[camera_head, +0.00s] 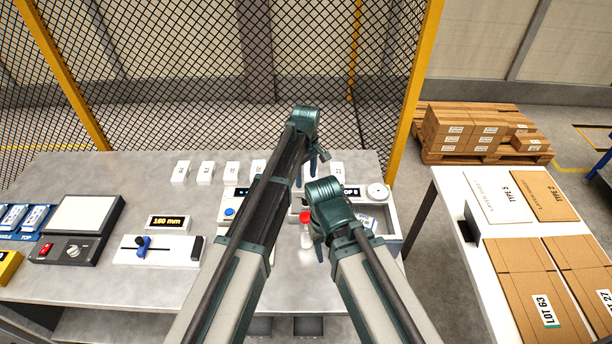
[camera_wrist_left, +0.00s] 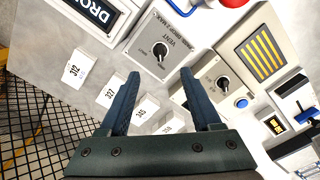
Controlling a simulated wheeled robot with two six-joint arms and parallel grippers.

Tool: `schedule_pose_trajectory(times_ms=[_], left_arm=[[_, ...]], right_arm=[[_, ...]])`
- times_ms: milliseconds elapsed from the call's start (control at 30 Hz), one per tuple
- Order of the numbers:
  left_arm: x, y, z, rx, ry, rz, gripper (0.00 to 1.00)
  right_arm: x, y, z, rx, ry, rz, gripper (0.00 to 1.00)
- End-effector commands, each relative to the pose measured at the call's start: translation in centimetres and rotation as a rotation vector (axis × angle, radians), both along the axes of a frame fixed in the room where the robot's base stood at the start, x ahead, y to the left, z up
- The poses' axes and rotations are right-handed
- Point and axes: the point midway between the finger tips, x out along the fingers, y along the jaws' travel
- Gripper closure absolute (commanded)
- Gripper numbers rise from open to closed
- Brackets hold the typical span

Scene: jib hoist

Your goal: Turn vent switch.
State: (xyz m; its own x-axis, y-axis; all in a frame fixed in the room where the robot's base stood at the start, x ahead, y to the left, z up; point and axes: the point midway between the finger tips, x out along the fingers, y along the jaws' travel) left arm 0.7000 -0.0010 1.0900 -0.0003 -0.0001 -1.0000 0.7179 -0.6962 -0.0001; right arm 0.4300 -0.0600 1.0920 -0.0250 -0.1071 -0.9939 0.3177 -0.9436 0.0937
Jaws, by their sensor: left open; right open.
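In the left wrist view, the vent switch is a dark knob (camera_wrist_left: 160,48) with a pale pointer on a grey plate (camera_wrist_left: 145,63) lettered VENT. My left gripper (camera_wrist_left: 160,74) is open, with one blue-grey finger on each side of the view and nothing between the tips. The knob lies beyond the gap between the fingertips, and I see no contact.
A second knob (camera_wrist_left: 223,83) sits beside the vent plate, near a yellow-striped panel (camera_wrist_left: 262,57). White numbered blocks (camera_head: 205,171) line the bench's back. A mesh fence (camera_head: 200,60) rises behind.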

Motion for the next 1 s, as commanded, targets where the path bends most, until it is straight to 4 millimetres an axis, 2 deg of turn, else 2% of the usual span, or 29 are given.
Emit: schedule_pose_trajectory(times_ms=[33,233,833,933,1000], left_arm=[[0.0,0.0,1.6,0.0,0.0,0.0,0.35],[0.0,0.0,3.4,0.0,0.0,0.0,0.35],[-0.2,0.2,3.5,0.0,0.0,-0.004,0.35],[-1.9,1.9,3.5,-0.001,-0.005,-0.05,0.35],[-4.3,4.2,3.5,-0.002,-0.012,-0.127,0.35]], right_arm=[[0.0,0.0,1.6,0.001,0.0,-0.002,0.5],[0.0,0.0,3.4,0.001,0.001,-0.003,0.5],[0.0,0.0,3.5,0.001,0.001,-0.003,0.5],[0.0,0.0,3.5,0.001,0.001,-0.003,0.5],[0.0,0.0,3.5,0.001,0.001,-0.003,0.5]])
